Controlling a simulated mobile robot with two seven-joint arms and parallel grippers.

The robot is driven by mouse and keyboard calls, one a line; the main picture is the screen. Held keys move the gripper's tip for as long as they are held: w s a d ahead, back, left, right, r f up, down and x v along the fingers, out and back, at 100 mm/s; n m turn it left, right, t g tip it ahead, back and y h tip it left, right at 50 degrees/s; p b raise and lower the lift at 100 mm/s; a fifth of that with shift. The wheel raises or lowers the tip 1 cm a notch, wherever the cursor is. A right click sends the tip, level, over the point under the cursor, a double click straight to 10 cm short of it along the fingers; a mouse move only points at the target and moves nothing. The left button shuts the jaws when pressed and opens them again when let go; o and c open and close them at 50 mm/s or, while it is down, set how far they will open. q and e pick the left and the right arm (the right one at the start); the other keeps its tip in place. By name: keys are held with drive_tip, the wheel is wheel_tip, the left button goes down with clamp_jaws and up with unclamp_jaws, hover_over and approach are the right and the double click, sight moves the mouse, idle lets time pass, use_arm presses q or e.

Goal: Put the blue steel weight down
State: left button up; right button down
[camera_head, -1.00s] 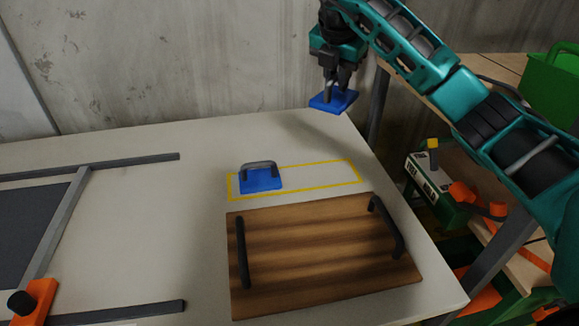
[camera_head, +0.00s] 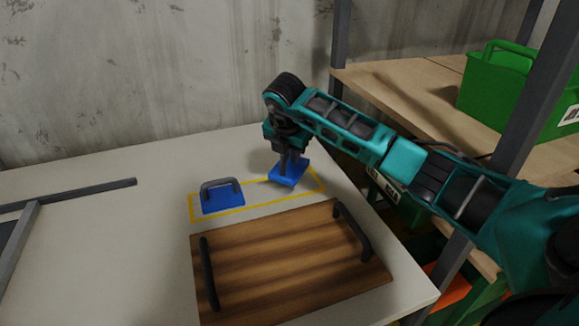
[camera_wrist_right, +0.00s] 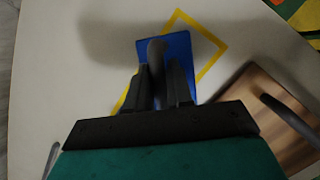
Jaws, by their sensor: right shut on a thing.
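My right gripper (camera_head: 291,163) is shut on a blue steel weight (camera_head: 288,175), a flat blue plate held by its handle. In the head view the weight is over or at the right part of a yellow outlined rectangle (camera_head: 253,205) on the table; I cannot tell whether it touches the table. It also shows in the right wrist view (camera_wrist_right: 180,47), inside or above the yellow outline's end. A second blue weight (camera_head: 223,201) with a grey handle stands in the left part of the outline. My left gripper is not in view.
A wooden board (camera_head: 285,260) with two dark handles lies in front of the outline on the pale table (camera_head: 110,235). A dark metal frame (camera_head: 75,193) is at the left. A wooden shelf (camera_head: 400,90) with a green crate (camera_head: 500,88) stands at the right.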

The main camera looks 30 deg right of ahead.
sight(290, 166)
drive_tip(key=shift+f, duration=1.9)
drive_tip(key=c, duration=1)
unclamp_jaws()
drive_tip(key=shift+f, duration=0.2)
drive_tip(key=v, duration=1.2)
drive_tip(key=shift+p, duration=0.3)
drive_tip(key=shift+s+a, duration=0.15)
